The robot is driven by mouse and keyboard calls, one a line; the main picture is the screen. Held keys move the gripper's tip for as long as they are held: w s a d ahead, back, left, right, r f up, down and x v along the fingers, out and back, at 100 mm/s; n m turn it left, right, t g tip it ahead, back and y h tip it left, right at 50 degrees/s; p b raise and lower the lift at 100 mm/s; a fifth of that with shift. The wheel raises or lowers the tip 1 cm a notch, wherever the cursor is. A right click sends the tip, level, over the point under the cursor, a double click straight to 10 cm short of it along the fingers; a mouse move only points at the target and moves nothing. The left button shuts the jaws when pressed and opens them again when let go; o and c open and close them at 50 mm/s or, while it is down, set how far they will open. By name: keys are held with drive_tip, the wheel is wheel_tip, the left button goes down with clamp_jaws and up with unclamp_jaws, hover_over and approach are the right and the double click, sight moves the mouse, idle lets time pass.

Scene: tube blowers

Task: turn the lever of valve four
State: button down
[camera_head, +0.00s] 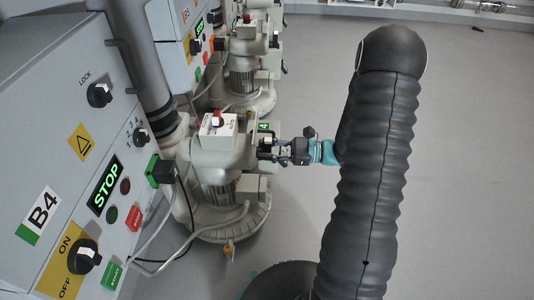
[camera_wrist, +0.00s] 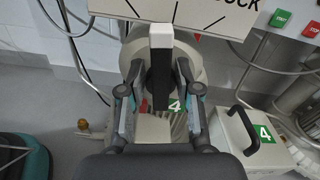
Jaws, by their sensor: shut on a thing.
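The lever of valve four (camera_wrist: 160,38) is a dark bar with a white end, upright in the middle of the wrist view. A green label 4 (camera_wrist: 176,105) shows beside it. My gripper (camera_wrist: 159,74) has its two fingers on either side of the lever and is shut on it. In the body view my gripper (camera_head: 267,146) reaches in from the right to the side of the blower, just below a green 4 sign (camera_head: 263,127). The lever is mostly hidden by my gripper in that view.
The blower (camera_head: 220,180) carries a white box with a red knob (camera_head: 217,121). Cabinet B4 (camera_head: 60,120) with a STOP display stands at left. A second blower (camera_head: 245,75) is behind. A box with a black handle (camera_wrist: 242,130) is close at right.

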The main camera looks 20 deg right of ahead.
drive_tip(key=n+b, duration=0.2)
drive_tip(key=n, duration=0.1)
drive_tip(key=n+b, duration=0.1)
drive_tip(key=b, duration=0.1)
drive_tip(key=shift+s+f+n, duration=0.25)
drive_tip(key=shift+f+n, duration=0.15)
drive_tip(key=shift+n+b, duration=0.55)
drive_tip(key=shift+n, duration=0.15)
drive_tip(key=shift+r, duration=0.1)
drive_tip(key=c, duration=1.1)
unclamp_jaws()
drive_tip(key=v, duration=1.2)
drive_tip(key=shift+r, duration=0.1)
